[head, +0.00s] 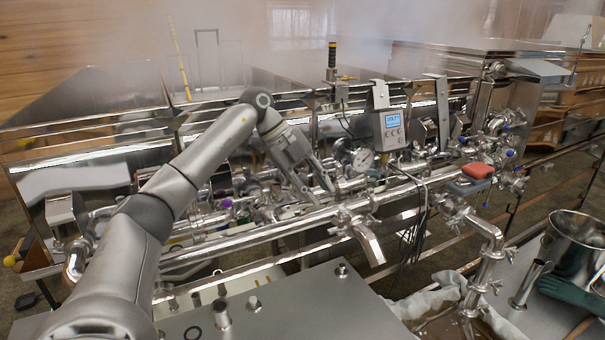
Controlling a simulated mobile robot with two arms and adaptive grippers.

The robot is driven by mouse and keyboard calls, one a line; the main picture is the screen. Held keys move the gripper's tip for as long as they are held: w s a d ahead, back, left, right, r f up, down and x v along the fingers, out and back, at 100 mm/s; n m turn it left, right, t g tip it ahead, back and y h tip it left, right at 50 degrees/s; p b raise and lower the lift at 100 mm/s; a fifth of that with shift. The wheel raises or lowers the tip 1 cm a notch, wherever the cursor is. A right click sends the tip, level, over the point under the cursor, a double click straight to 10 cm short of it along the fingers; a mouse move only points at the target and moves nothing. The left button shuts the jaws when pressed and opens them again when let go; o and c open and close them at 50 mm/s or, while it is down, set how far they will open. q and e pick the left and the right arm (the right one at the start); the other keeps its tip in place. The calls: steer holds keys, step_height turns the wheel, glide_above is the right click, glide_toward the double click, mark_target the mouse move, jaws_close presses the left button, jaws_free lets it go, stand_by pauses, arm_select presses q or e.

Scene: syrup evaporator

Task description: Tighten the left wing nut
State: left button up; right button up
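My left gripper (324,196) reaches in from the left over the steel pipework, pointing down and to the right. Its two fingers look apart, with a gap between the tips. The tips are close to the long front pipe (270,231), near a clamped joint (343,216) beside the downward spout (369,245). Small wing-nut clamps sit along the pipework, including some on the right-hand pipe (489,262). I cannot tell which is the left wing nut; it may be hidden by the fingers. My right gripper is not in view.
A grey display box (389,130) and a round gauge (363,160) stand just behind and right of the gripper. Black cables (414,225) hang below. A red pad (478,170) lies on the right. A steel bucket (575,245) stands at the far right. Steam drifts behind.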

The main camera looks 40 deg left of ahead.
arm_select(q)
steer(key=shift+s+a+r+n+t+h+p, duration=0.25)
steer(key=shift+a+n+p, duration=0.4)
steer(key=shift+n, duration=1.1)
steer(key=shift+w+a+f+n+t+h+p, duration=0.1)
steer(key=shift+a+n+h+p, duration=0.4)
steer(key=shift+n, duration=1.2)
steer(key=shift+s+a+r+n+t+h+p, duration=0.15)
steer(key=shift+a+n+p, duration=0.65)
steer(key=shift+n, duration=0.95)
steer(key=shift+w+d, duration=0.1)
steer(key=shift+d, duration=0.1)
